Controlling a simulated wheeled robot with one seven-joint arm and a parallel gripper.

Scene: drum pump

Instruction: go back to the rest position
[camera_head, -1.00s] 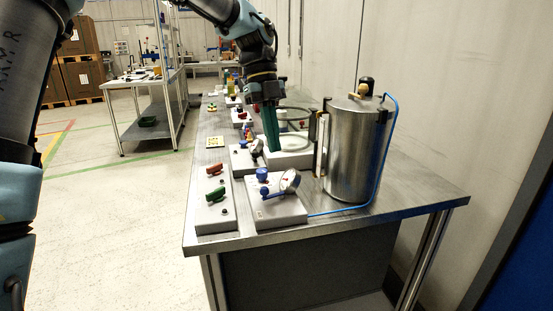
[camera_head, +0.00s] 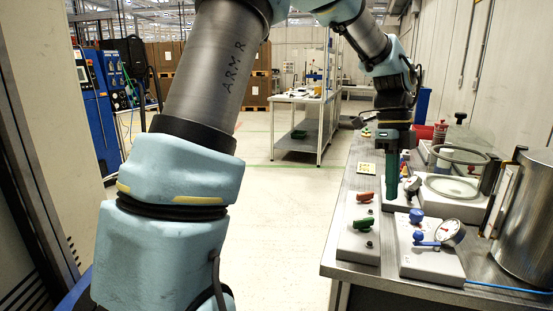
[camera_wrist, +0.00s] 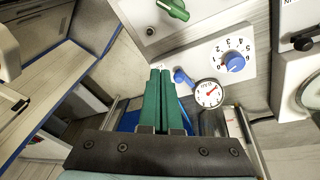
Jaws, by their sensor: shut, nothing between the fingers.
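My gripper (camera_head: 392,194) hangs pointing down on my bent arm, over the left part of the steel bench (camera_head: 342,248). Its two green fingers are shut together with nothing between them. They also show side by side in the wrist view (camera_wrist: 160,74). In the head view the fingers overlap the devices behind them, so I cannot tell their exact height above the bench. In the wrist view, a gauge (camera_wrist: 208,93) and a blue knob (camera_wrist: 236,62) on a numbered dial lie beyond the fingertips.
A panel with a red handle (camera_head: 365,197) and a green handle (camera_head: 363,223) stands at the bench's left edge, beside a gauge unit (camera_head: 430,262). A steel drum (camera_head: 527,225) is at the right. Open floor (camera_head: 285,230) lies left of the bench.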

